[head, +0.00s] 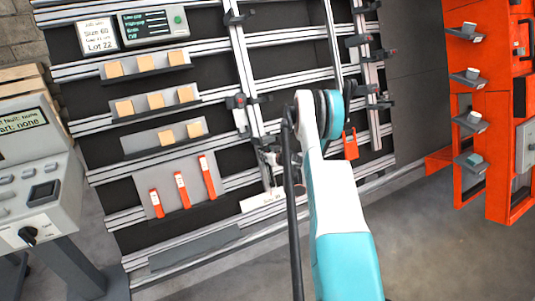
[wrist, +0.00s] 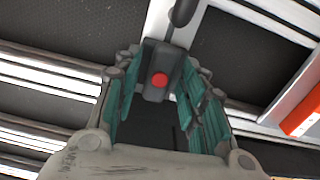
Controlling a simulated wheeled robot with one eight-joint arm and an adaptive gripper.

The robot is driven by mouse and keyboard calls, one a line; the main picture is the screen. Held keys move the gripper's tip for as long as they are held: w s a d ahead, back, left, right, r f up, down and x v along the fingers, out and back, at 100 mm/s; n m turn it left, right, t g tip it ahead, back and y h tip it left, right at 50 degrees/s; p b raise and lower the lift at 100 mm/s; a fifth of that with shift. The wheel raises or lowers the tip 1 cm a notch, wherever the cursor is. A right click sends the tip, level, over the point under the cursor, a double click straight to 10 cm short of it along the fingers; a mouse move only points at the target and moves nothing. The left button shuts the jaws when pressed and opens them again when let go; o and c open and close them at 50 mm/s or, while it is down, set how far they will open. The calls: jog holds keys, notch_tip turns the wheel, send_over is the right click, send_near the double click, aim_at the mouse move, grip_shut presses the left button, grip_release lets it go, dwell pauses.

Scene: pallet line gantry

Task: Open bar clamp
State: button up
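In the wrist view a dark clamp head with a round red button (wrist: 160,80) sits on a pale upright bar (wrist: 158,22). My gripper (wrist: 160,62) has its teal-padded fingers apart, one on each side of the clamp head. I cannot tell whether either pad touches it. In the head view my arm reaches up to the rack, and my gripper is mostly hidden behind the arm and hard to make out. A dark clamp with a red button (head: 240,101) shows on the left upright bar (head: 243,60).
The rack holds shelves of wooden blocks (head: 155,101) and a grey panel with orange-red handles (head: 181,190). More dark clamps (head: 358,40) stand on the right uprights. A control console (head: 35,170) is at left, an orange cabinet (head: 500,100) at right. The floor at lower right is clear.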

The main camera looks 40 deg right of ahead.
jog(key=shift+r, duration=0.1)
jog(key=v, duration=0.8)
jog(key=shift+s+r, duration=0.15)
jog(key=shift+s, duration=0.25)
